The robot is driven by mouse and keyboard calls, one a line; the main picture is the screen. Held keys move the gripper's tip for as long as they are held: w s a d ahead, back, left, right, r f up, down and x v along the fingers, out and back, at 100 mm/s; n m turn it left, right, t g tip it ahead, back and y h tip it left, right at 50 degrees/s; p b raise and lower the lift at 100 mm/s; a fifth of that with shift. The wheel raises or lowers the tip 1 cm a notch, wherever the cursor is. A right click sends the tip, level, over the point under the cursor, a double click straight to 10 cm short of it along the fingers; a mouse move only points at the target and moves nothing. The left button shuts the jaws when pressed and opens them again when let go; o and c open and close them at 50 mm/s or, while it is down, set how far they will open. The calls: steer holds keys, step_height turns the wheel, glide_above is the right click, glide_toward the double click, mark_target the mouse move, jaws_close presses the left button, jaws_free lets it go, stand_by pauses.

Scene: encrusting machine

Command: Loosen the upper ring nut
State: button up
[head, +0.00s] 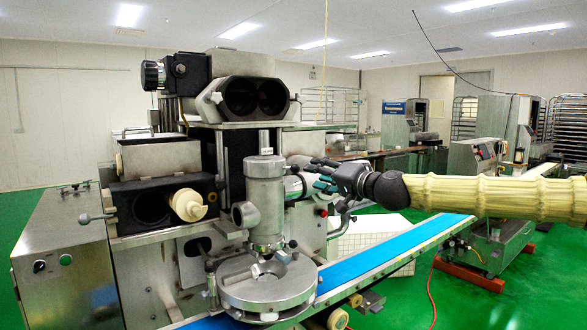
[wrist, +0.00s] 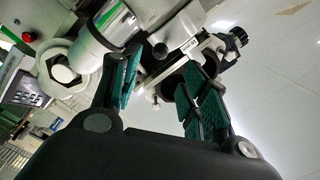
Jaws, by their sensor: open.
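The encrusting machine's upright steel cylinder (head: 265,205) stands in the middle of the head view, with a wider collar (head: 264,166) at its top. I cannot tell for certain which collar is the upper ring nut. My gripper (head: 309,173) is just right of the cylinder's upper part, with its fingers pointing left. In the wrist view my gripper (wrist: 160,70) is open, with its green-padded fingers apart and nothing clearly held between them. A shiny steel barrel (wrist: 113,27) shows beyond the left finger. Contact with it cannot be made out.
A round steel base (head: 268,288) lies below the cylinder, beside a blue conveyor belt (head: 385,255). A black twin-bore housing (head: 248,98) is above and behind. A white nozzle (head: 190,204) sticks out at the left. The green floor (head: 405,300) shows at the right.

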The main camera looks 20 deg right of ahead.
mark_target(298, 169)
steer(key=shift+p+x, duration=0.65)
steer(key=shift+x, duration=4.45)
steer(key=shift+a, duration=0.1)
steer(key=shift+c, duration=0.2)
jaws_close()
